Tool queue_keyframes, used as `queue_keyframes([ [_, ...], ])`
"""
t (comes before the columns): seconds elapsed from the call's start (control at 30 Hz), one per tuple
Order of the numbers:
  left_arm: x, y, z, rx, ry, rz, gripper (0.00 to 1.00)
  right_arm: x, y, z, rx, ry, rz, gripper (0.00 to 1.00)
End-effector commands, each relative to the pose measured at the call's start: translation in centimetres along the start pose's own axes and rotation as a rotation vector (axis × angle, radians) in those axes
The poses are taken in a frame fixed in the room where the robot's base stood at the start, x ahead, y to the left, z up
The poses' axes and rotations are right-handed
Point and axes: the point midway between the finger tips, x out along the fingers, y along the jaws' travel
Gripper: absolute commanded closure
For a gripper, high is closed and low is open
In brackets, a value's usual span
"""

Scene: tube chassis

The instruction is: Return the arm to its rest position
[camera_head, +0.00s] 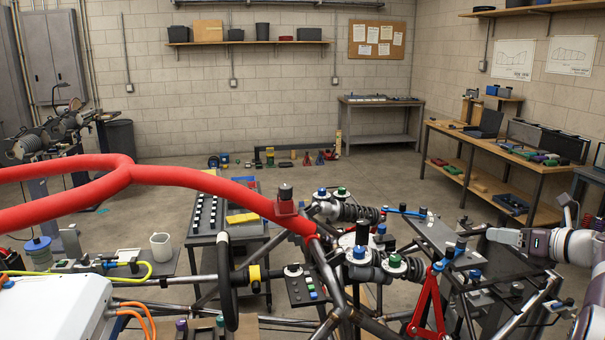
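My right arm (575,246) comes in from the right edge, in grey and dark segments. Its gripper (492,236) points left, above the right side of the tube chassis (340,285). The fingers are small and partly merge with the dark parts behind, so I cannot tell whether they are open or shut. I see nothing clearly held in it. My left gripper is not in view. The chassis has a thick red tube (190,179) across the left and a red link (428,300) at the lower right.
A dark cart (206,238) with small parts stands behind the chassis. A wooden workbench (455,131) runs along the right wall. A white box (50,310) with orange cables is at the lower left.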

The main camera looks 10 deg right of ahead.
Motion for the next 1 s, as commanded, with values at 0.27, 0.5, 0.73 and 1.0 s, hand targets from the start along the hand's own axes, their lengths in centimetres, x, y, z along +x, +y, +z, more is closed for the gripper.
queue_keyframes([
  [0.27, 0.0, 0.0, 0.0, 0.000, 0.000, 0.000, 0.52, 0.2, -6.7, -0.3, 0.826, -0.385, -0.277, 0.64],
  [0.5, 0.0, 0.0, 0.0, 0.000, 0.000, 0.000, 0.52, 1.5, -4.6, -11.2, 1.897, -0.761, -0.620, 0.64],
  [0.73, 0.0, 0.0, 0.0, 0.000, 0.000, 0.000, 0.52, -0.1, 11.6, -27.5, 2.620, -0.950, -1.230, 0.64],
  [1.0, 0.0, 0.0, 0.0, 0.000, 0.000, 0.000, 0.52, -5.5, 29.9, -36.6, -2.409, 0.715, 1.539, 0.64],
])
